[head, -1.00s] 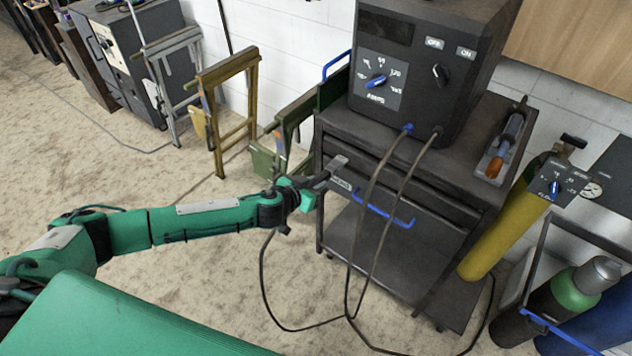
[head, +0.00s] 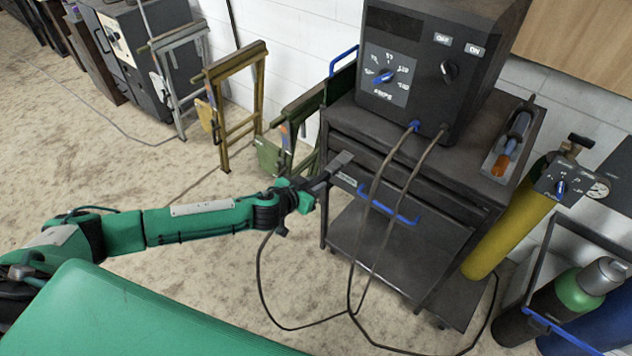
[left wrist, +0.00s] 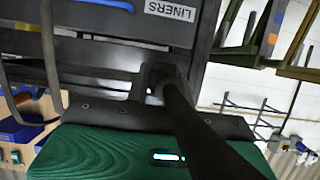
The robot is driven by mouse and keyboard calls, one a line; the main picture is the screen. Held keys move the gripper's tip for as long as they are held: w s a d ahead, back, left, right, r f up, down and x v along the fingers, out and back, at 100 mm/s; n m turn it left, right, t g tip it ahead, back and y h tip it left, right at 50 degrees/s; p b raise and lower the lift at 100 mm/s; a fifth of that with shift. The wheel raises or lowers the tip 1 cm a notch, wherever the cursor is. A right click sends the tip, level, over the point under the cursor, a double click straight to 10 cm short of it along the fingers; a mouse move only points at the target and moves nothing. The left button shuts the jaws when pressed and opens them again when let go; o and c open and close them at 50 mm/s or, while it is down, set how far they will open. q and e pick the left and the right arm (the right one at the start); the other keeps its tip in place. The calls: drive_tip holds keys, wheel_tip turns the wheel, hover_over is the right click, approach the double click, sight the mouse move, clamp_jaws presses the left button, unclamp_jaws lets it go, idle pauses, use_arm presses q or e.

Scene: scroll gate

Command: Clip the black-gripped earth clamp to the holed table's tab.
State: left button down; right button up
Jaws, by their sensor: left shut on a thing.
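My left gripper (head: 318,181) reaches in from the left to the front of the dark cart. In the left wrist view it (left wrist: 152,84) is shut on a dark, long-handled thing (left wrist: 190,112), which I take to be the black-gripped earth clamp. The clamp's jaws cannot be made out clearly. A dark cable (head: 262,280) hangs from below the gripper, loops over the floor and runs up towards the welding machine. The holed table and its tab are not recognisable in either view. My right gripper is not in view.
The welding machine (head: 440,65) stands on the drawer cart (head: 400,235), with a blue handle (head: 388,203) in front. Yellow (head: 510,232) and green (head: 575,292) gas cylinders stand at right. Folding stands (head: 232,120) line the wall. The floor (head: 160,275) at left is clear.

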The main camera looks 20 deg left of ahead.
use_arm(q)
drive_tip(key=shift+s+a, duration=0.3)
drive_tip(key=shift+s, duration=0.5)
drive_tip(key=shift+s+a, duration=0.3)
drive_tip(key=shift+s, duration=0.55)
drive_tip(key=shift+s+a, duration=0.3)
drive_tip(key=shift+s, duration=0.5)
